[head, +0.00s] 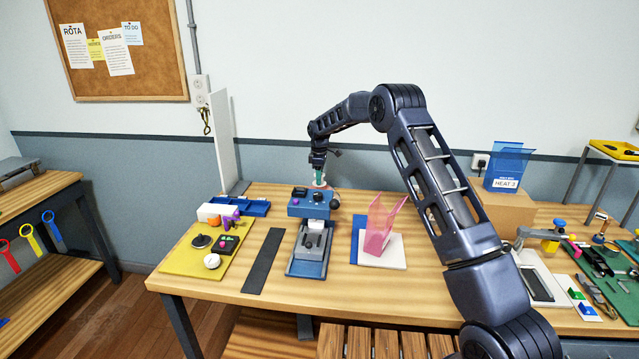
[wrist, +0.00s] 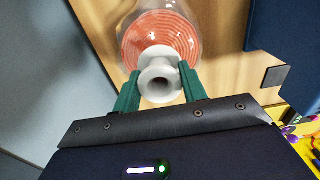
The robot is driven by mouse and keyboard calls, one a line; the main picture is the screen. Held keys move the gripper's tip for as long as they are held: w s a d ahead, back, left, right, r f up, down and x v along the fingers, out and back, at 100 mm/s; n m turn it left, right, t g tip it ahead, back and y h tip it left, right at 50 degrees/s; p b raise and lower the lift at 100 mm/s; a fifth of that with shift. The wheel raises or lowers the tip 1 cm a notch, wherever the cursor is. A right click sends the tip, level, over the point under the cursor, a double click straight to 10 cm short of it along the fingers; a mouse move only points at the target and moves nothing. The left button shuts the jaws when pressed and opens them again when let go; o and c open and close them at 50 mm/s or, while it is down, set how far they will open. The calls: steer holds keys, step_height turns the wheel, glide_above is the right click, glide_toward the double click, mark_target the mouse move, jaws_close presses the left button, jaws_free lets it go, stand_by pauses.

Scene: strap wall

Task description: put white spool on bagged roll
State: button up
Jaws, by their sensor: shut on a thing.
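The white spool (wrist: 158,63) is between the green fingers of my gripper (wrist: 158,78) in the wrist view, with its open hub facing the camera. My gripper is shut on it. The bagged roll (wrist: 160,35), an orange-pink coil in clear wrap, lies on the wood just past the spool. The spool overlaps the near part of the coil in this view; I cannot tell whether they touch. In the head view my gripper (head: 319,172) points down at the bench's back edge, behind the blue machine. The spool and roll are small and mostly hidden there.
A blue machine (head: 315,204) stands in front of my gripper. A white upright panel (head: 224,140) and blue tray (head: 245,207) are to its left. A pink clear holder (head: 380,225) stands to the right. A yellow mat (head: 190,259) holds small parts at front left.

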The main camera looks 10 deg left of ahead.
steer(key=shift+f, duration=1.45)
steer(key=shift+f, duration=0.1)
steer(key=o, duration=1)
steer(key=shift+c, duration=0.2)
